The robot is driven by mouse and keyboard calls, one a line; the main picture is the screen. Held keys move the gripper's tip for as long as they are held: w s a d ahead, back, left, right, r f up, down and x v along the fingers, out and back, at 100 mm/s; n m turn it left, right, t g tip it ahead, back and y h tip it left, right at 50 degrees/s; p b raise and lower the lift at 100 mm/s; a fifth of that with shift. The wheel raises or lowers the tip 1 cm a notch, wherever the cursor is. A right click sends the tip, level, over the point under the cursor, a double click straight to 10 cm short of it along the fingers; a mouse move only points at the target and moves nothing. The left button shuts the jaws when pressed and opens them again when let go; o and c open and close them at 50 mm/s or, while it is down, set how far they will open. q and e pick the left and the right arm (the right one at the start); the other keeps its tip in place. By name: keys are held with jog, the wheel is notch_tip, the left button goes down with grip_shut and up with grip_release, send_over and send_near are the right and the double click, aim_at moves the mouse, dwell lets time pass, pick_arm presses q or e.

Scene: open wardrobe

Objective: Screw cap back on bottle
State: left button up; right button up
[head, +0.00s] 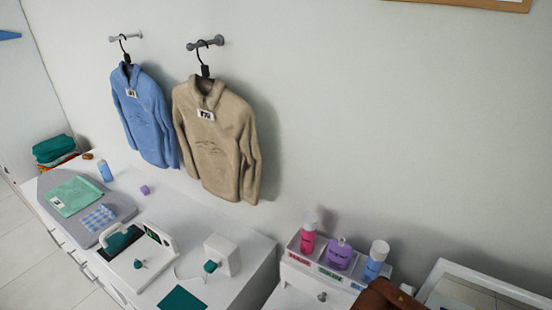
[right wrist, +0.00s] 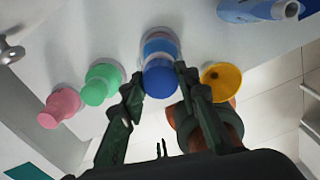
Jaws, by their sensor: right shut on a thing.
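In the right wrist view my right gripper (right wrist: 160,75) has its two dark fingers on either side of a bottle's blue cap (right wrist: 159,83), shut on it. The clear-and-blue bottle (right wrist: 160,44) stretches away from the cap. Whether the cap sits fully on the bottle I cannot tell. Beside it are a green-capped bottle (right wrist: 102,84), a pink-capped bottle (right wrist: 62,104) and a yellow round cap or bottle top (right wrist: 221,80). In the head view a small blue bottle (head: 106,171) stands on the white counter, with a small purple piece (head: 145,190) near it. Neither gripper shows in the head view.
A white tray (head: 290,252) holds pink (head: 308,234), purple (head: 338,256) and blue (head: 375,262) bottles. Blue (head: 146,115) and tan (head: 215,140) hoodies hang on the wall. A grey board (head: 110,222) with folded cloths lies on the counter. A blue object (right wrist: 258,10) is nearby in the wrist view.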

jog(key=m+p, duration=0.1)
jog(key=m, duration=0.2)
jog(key=m+p, duration=0.2)
jog(key=m, duration=0.2)
jog(key=shift+s, duration=0.1)
jog(key=m+p, duration=0.3)
jog(key=shift+m, duration=0.4)
jog(key=shift+f+m+p, duration=0.1)
jog(key=shift+m+p, duration=1.05)
jog(key=shift+m, duration=0.85)
jog(key=o, duration=1.3)
jog(key=shift+c, duration=0.5)
